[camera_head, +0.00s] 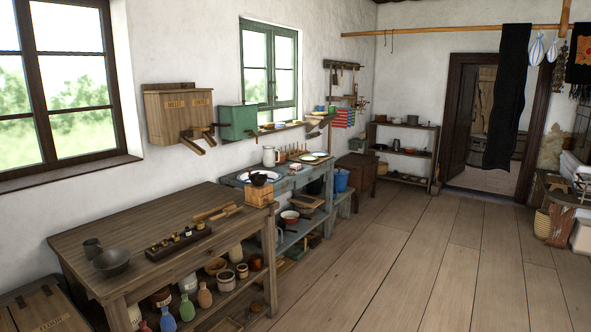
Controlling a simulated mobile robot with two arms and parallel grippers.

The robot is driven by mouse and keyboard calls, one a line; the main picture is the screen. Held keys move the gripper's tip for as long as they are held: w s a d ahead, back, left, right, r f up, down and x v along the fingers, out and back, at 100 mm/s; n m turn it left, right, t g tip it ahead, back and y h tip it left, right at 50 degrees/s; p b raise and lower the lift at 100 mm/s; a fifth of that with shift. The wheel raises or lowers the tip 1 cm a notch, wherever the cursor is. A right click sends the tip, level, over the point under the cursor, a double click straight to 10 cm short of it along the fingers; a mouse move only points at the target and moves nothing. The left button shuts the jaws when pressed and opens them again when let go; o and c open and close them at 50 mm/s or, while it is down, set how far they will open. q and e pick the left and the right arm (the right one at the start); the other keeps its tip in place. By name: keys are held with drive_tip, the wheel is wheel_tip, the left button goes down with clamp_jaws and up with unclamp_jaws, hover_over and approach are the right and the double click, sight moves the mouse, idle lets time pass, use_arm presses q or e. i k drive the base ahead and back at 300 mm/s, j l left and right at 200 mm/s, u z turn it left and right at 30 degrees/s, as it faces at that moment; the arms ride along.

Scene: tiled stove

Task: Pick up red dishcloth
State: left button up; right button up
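A small cloth (343,118) with red and darker stripes hangs on the left wall, just below a small wall shelf and to the right of the green-framed window. It is far off and small, so I cannot tell if it is the red dishcloth. I see no other plainly red cloth. Neither of my grippers is in view.
A wooden table (150,215) with a metal bowl (111,262) stands front left, with bottles and pots below. The plank floor (440,260) is clear. A black cloth (507,95) hangs before the doorway.

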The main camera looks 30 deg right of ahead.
sight(296, 167)
drive_tip(key=i+l+z, duration=0.2)
drive_tip(key=i+l, duration=0.15)
drive_tip(key=i, duration=0.5)
drive_tip(key=i+l+z, duration=0.2)
drive_tip(key=i, duration=0.65)
drive_tip(key=i+l+z, duration=0.15)
drive_tip(key=i, duration=0.7)
drive_tip(key=u, duration=0.4)
drive_tip(key=i+l+u, duration=0.4)
drive_tip(key=l, duration=0.25)
drive_tip(key=l+u, duration=0.15)
drive_tip(key=l, duration=0.15)
drive_tip(key=i+l+u, duration=0.2)
drive_tip(key=l, duration=0.2)
drive_tip(key=k+j, duration=0.05)
drive_tip(key=k, duration=0.05)
